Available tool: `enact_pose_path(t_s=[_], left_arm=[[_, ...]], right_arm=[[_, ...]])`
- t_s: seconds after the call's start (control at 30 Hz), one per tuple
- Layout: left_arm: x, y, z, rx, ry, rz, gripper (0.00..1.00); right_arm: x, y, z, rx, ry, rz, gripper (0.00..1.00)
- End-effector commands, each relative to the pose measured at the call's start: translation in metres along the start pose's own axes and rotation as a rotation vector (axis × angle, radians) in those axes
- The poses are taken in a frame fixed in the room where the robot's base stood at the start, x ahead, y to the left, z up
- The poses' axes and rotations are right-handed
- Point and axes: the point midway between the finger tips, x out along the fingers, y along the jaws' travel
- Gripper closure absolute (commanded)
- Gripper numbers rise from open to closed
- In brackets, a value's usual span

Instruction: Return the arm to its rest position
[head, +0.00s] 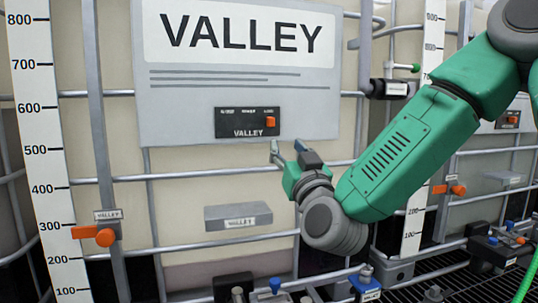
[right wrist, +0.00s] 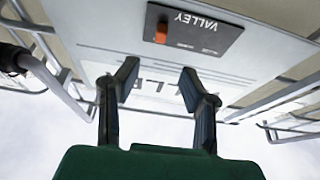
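My right arm (head: 410,150), green with grey joints, comes in from the upper right and reaches across to the middle of the head view. My right gripper (head: 288,149) is in front of the VALLEY tote, just below its black switch box (head: 235,124). Its two fingers stand apart with nothing between them in the right wrist view (right wrist: 157,74). The orange switch (head: 270,122) is at the right side of the box, and it also shows in the right wrist view (right wrist: 162,32). I see no contact with the fingers. My left gripper is not in view.
The large VALLEY sign plate (head: 240,85) is fixed to a caged tote with grey bars. Orange handles (head: 96,235) are at the left. Blue-topped valve fittings (head: 365,275) stand along the bottom, above dark grating.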

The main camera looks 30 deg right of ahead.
Motion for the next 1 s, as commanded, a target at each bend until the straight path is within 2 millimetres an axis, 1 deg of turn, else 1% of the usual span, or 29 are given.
enact_pose_path(t_s=[0.17, 0.27, 0.37, 0.47, 0.5, 0.57, 0.6, 0.67, 0.7, 0.77, 0.8, 0.87, 0.9, 0.97, 1.0], left_arm=[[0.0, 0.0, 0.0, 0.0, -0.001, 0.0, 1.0], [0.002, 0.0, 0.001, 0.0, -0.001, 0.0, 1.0], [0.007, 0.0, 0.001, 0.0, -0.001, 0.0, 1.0], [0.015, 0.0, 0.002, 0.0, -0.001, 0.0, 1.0], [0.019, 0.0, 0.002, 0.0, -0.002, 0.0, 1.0], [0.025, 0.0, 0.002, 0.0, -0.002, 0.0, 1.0], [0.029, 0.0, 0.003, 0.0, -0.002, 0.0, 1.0], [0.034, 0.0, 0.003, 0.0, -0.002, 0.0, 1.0], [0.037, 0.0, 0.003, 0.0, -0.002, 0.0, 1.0], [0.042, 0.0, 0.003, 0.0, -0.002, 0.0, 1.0], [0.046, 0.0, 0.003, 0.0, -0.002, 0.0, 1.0], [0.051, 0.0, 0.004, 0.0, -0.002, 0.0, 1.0], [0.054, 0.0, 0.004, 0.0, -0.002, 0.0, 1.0], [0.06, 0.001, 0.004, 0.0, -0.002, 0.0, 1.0], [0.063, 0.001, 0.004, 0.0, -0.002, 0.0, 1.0]], right_arm=[[0.0, 0.0, 0.0, 0.0, 0.0, 0.0, 0.64], [-0.003, -0.003, 0.01, -0.003, -0.021, -0.011, 0.64], [-0.013, -0.013, 0.045, -0.011, -0.096, -0.05, 0.64], [-0.036, -0.028, 0.105, -0.023, -0.231, -0.113, 0.64], [-0.049, -0.034, 0.133, -0.027, -0.298, -0.14, 0.64], [-0.071, -0.041, 0.174, -0.033, -0.4, -0.179, 0.64], [-0.087, -0.045, 0.2, -0.035, -0.469, -0.203, 0.64], [-0.114, -0.049, 0.238, -0.04, -0.574, -0.234, 0.64], [-0.134, -0.051, 0.262, -0.043, -0.644, -0.253, 0.64], [-0.166, -0.052, 0.296, -0.048, -0.753, -0.278, 0.64], [-0.188, -0.052, 0.318, -0.053, -0.826, -0.293, 0.64], [-0.223, -0.051, 0.348, -0.06, -0.934, -0.312, 0.64], [-0.247, -0.049, 0.367, -0.064, -1.008, -0.321, 0.64], [-0.285, -0.045, 0.393, -0.074, -1.121, -0.333, 0.64], [-0.312, -0.041, 0.408, -0.081, -1.197, -0.339, 0.64]])
